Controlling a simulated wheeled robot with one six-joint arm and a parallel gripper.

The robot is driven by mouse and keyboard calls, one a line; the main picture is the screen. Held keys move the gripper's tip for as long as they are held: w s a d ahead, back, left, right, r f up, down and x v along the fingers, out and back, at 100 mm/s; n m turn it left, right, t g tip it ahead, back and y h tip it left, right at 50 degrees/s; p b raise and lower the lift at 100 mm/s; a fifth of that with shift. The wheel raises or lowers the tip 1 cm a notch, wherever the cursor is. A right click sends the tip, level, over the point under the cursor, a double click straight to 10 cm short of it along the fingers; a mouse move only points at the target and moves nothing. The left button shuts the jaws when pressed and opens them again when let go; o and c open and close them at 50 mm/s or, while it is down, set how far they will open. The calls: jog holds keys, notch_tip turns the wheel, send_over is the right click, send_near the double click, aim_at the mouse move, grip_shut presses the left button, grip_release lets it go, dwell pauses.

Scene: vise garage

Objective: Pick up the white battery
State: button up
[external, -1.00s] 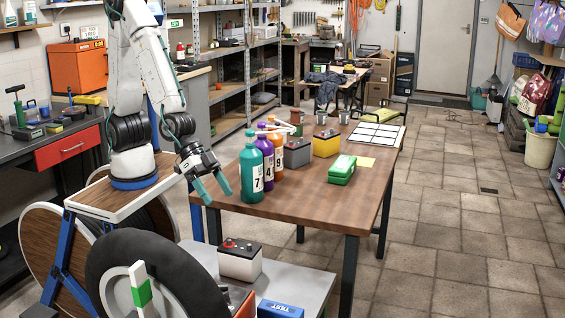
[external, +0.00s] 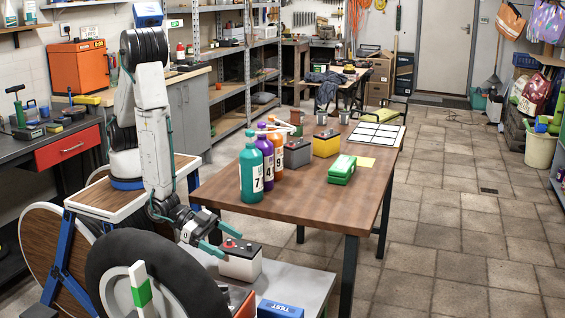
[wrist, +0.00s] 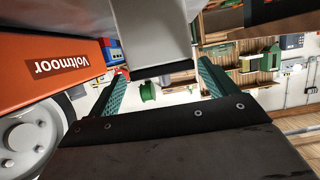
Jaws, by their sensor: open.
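The white battery (external: 240,266) with a dark top and red caps stands upright on a low grey shelf in front of the wooden table. My gripper (external: 229,240) is open and empty, its green fingers at the battery's upper left side in the external view. In the wrist view a pale block that looks like the battery (wrist: 152,30) lies ahead between the two spread fingers (wrist: 162,72). Whether a finger touches it I cannot tell. One finger partly covers the battery's top left.
An orange Voltmoor unit (wrist: 45,60) is close beside the battery. A blue TEST box (external: 280,309) lies at the shelf's front.

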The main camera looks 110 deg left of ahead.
aim_at(239, 250)
jog(key=x, duration=0.5)
jog(key=shift+s+a+f, duration=0.15)
jog(key=shift+a+f, duration=0.05)
jog(key=shift+a, duration=0.05)
jog(key=shift+r, duration=0.1)
jog(key=c, duration=1.9)
